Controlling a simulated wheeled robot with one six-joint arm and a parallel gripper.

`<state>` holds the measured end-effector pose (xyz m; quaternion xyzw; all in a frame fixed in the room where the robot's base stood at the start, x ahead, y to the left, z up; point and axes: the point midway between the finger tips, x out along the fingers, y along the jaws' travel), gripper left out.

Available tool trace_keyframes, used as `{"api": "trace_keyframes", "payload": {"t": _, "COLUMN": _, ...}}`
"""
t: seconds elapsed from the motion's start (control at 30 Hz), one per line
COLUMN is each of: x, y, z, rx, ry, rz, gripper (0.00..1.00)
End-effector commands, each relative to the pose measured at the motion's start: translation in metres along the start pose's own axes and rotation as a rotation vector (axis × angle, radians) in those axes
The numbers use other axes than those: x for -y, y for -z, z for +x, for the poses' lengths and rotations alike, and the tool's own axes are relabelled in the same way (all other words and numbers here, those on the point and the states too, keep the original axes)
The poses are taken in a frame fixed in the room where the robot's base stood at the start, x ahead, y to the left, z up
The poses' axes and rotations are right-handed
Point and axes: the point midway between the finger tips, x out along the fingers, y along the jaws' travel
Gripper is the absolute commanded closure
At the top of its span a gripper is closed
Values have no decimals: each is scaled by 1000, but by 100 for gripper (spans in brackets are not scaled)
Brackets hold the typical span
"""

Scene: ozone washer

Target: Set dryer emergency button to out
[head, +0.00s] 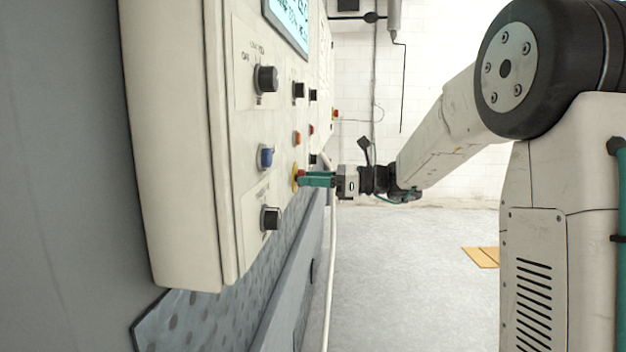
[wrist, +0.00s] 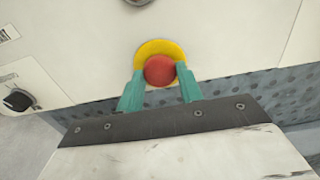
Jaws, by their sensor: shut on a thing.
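The dryer emergency button is a red round knob on a yellow ring, set low on the cream control panel. In the wrist view the red button (wrist: 159,70) sits between the two green fingers of my gripper (wrist: 160,76), with the yellow ring (wrist: 158,47) showing behind it. In the head view the yellow ring (head: 295,177) shows at the panel, and my gripper (head: 304,179) reaches it from the right. The gripper is shut on the button. Whether the button is in or out I cannot tell.
The control panel (head: 170,150) carries a blue knob (head: 265,156), black knobs (head: 270,218) and an orange button (head: 297,138) close to my gripper. A screen (head: 289,22) is above. Patterned metal (head: 185,318) lies below the panel. The floor (head: 400,270) to the right is mostly clear.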

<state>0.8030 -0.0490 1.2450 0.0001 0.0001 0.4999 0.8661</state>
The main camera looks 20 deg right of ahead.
Motion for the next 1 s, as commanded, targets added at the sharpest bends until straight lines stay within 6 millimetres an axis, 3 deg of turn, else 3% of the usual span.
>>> {"api": "trace_keyframes", "payload": {"t": 0.17, "x": 0, "y": 0, "z": -13, "rx": 0, "ry": 1, "rz": 0, "gripper": 100}}
{"api": "trace_keyframes", "payload": {"t": 0.37, "x": 0, "y": 0, "z": -13, "rx": 0, "ry": 0, "rz": 0, "gripper": 100}}
{"api": "trace_keyframes", "payload": {"t": 0.4, "x": 0, "y": 0, "z": -13, "rx": 0, "ry": 0, "rz": 0, "gripper": 56}}
{"api": "trace_keyframes", "payload": {"t": 0.47, "x": 0, "y": 0, "z": -13, "rx": 0, "ry": 0, "rz": 0, "gripper": 41}}
{"api": "trace_keyframes", "payload": {"t": 0.77, "x": 0, "y": 0, "z": -13, "rx": 0, "ry": -1, "rz": 0, "gripper": 41}}
{"api": "trace_keyframes", "payload": {"t": 1.0, "x": 1, "y": 0, "z": -45, "rx": -1, "ry": 4, "rz": 0, "gripper": 41}}
